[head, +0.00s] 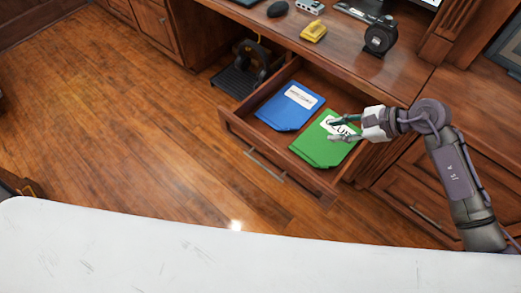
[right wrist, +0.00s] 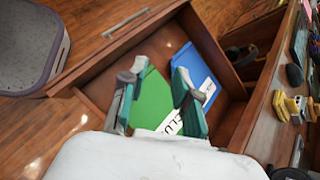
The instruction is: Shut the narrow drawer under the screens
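The wooden drawer (head: 234,125) under the desk top is pulled open in the head view, with a long metal handle (head: 264,166) on its front. A blue folder (head: 288,107) and a green folder (head: 318,149) lie inside. In the right wrist view the drawer's front board (right wrist: 112,48) runs across the upper left. My right gripper (head: 333,128) is over the right part of the drawer, above the green folder. Its two fingers (right wrist: 155,91) are spread apart with nothing between them. I cannot tell its exact height above the folder. My left gripper is not in view.
The desk top (head: 345,60) above holds a yellow stapler-like object (head: 313,31), a black round device (head: 380,36) and a dark mouse (head: 277,9). Cabinet doors (head: 425,190) stand right of the drawer. The wooden floor (head: 130,130) in front and left is clear.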

